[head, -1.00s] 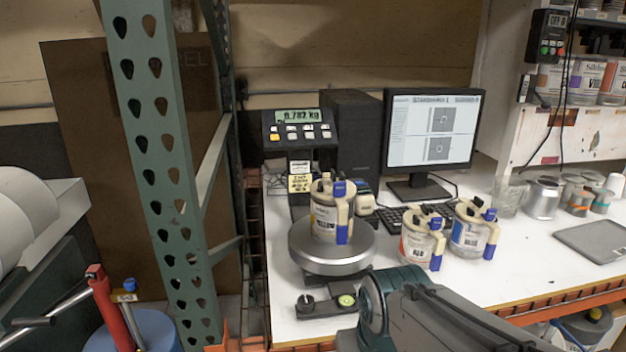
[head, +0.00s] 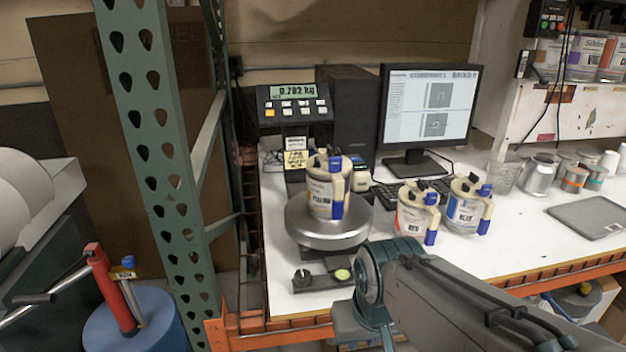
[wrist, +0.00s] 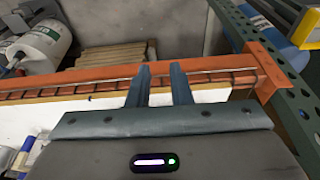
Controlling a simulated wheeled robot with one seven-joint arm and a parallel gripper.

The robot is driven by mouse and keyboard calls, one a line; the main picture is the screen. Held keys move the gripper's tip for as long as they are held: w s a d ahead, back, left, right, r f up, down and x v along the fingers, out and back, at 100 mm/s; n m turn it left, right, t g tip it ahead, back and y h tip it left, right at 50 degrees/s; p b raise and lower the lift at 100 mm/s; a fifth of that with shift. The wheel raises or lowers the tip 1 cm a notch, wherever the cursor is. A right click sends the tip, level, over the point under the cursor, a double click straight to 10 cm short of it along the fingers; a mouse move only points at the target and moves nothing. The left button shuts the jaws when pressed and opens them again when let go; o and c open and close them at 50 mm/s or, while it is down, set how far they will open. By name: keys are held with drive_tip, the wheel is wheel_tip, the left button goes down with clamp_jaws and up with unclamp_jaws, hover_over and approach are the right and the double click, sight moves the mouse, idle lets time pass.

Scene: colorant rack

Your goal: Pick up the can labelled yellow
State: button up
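The can labelled yellow (head: 320,197) stands upright on the round silver pan of the scale (head: 328,232). It has a cream lid and handle piece with a blue part on its right side. My gripper (wrist: 160,70) shows in the wrist view with its two fingers apart and nothing between them. Its fingers point toward the orange beam at the table's edge. In the head view my arm reaches in from the lower right, in front of the table and below the can; the fingertips cannot be made out there. The yellow can is not visible in the wrist view.
Cans labelled red (head: 412,222) and blue (head: 462,212) stand to the right of the scale. Behind are the scale display (head: 295,103), keyboard and monitor (head: 428,115). A green perforated upright (head: 165,180) rises at left.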

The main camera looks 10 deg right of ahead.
drive_tip(key=shift+o, duration=0.8)
drive_tip(key=w+d+r+t+h+p, duration=0.1)
drive_tip(key=w+d+r+t+p, duration=0.2)
drive_tip(key=w+r, duration=0.7)
drive_tip(key=shift+w+r+m+t+h+p, duration=0.35)
drive_tip(key=shift+w+m+t+p, duration=0.1)
drive_tip(key=shift+t+p, duration=0.55)
drive_tip(key=n+t+y+p, duration=0.1)
drive_tip(key=t+y+p, duration=0.1)
drive_tip(key=t+p, duration=0.3)
approach(331, 149)
drive_tip(key=w+b, duration=0.1)
drive_tip(key=w+a+f+b, duration=0.1)
drive_tip(key=b, duration=0.1)
drive_tip(key=shift+w+f+t, duration=0.2)
drive_tip(key=shift+w+t, duration=0.05)
drive_tip(key=shift+t, duration=0.15)
drive_tip(key=shift+w+f+b, duration=0.1)
drive_tip(key=shift+w+b, duration=0.2)
drive_tip(key=shift+w, duration=0.2)
drive_tip(key=x, duration=0.1)
drive_tip(key=b+x, duration=0.1)
drive_tip(key=x, duration=0.1)
drive_tip(key=d+b+x, duration=0.1)
drive_tip(key=x, duration=0.1)
drive_tip(key=shift+f, duration=0.3)
drive_tip(key=shift+r, duration=0.1)
clamp_jaws()
